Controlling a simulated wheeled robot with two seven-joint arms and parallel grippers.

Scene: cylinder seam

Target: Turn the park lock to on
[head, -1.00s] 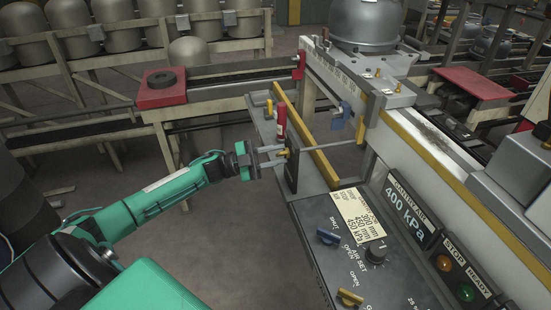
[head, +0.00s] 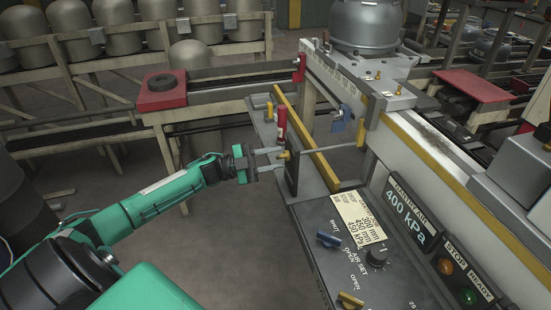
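My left gripper (head: 270,158) is at the left side of the grey machine, with its two fingers apart and pointing right. A small yellow knob (head: 284,155) sits just beyond the fingertips, on a dark upright plate below a red cylinder (head: 281,122). I cannot tell whether the fingers touch the knob. No label reading park lock is legible, so I cannot say for certain which control it is. My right gripper is not in view.
The control panel (head: 325,270) carries a blue knob (head: 329,241), a black dial (head: 377,257) and a yellow knob (head: 350,300). A yellow bar (head: 326,172) runs behind the gripper's work spot. Open floor lies below my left arm.

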